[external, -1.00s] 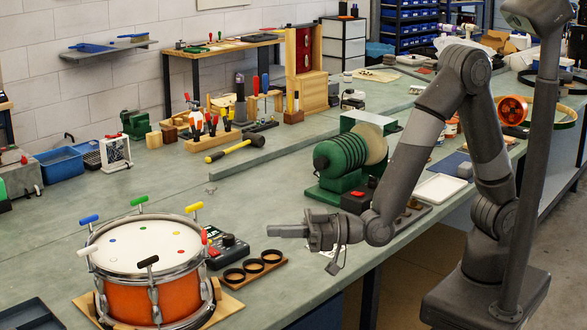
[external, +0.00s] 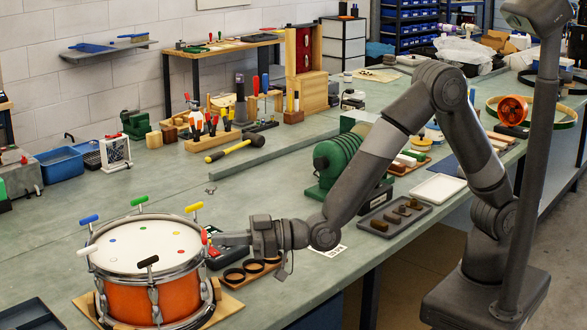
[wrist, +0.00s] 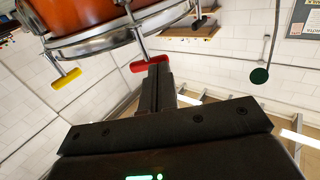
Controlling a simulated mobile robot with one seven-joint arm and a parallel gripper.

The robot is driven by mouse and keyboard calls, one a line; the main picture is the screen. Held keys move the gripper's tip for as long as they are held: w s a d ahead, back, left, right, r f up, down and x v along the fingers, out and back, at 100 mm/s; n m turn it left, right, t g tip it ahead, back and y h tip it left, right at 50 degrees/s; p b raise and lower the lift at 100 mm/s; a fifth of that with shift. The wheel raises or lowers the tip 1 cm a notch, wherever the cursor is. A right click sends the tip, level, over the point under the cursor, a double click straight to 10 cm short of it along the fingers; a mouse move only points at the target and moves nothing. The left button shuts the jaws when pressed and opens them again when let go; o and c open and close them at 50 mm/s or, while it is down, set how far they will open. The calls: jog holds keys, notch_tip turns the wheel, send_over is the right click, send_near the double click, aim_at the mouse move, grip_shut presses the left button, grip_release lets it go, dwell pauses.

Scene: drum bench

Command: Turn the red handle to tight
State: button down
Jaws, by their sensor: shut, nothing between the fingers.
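An orange drum (external: 153,301) with a white head and chrome rim stands on a wooden board at the lower left of the external view. Colored T-handles ring its rim. The red handle (external: 204,237) is on the drum's right side, partly hidden by my gripper. My gripper (external: 215,240) is shut and empty, its fingertips close to the red handle. In the wrist view the red handle (wrist: 152,63) lies crosswise just beyond the tips of my closed fingers (wrist: 157,72); I cannot tell whether they touch. The drum (wrist: 75,14) fills the upper left there.
The yellow handle (external: 194,207) and black handle (external: 148,262) are the red one's neighbors on the rim. A rack of black rings (external: 250,268) sits below my gripper, and a dark device is partly hidden behind it. A green machine (external: 340,158) stands behind my arm.

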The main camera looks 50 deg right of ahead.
aim_at(206, 243)
jog(key=shift+w+a, duration=0.2)
jog(key=shift+a, duration=0.05)
jog(key=shift+s+a+m+t+h, duration=0.15)
jog(key=shift+a+m+t+h, duration=0.15)
jog(key=shift+m+t+h, duration=0.65)
jog(key=a+m+t+h, duration=0.1)
jog(key=m+h, duration=0.1)
jog(key=h, duration=0.1)
jog(key=m+t+h, duration=0.2)
jog(key=m+h, duration=0.1)
jog(key=h, duration=0.1)
jog(key=a+m+t+h, duration=0.1)
jog(key=m+h, duration=0.1)
jog(key=h, duration=0.2)
jog(key=shift+a+m+t, duration=0.35)
jog(key=shift+w+a+m+h, duration=0.7)
jog(key=shift+w+a+h, duration=0.55)
jog(key=shift+w, duration=0.35)
jog(key=shift+a, duration=0.15)
dwell(0.6)
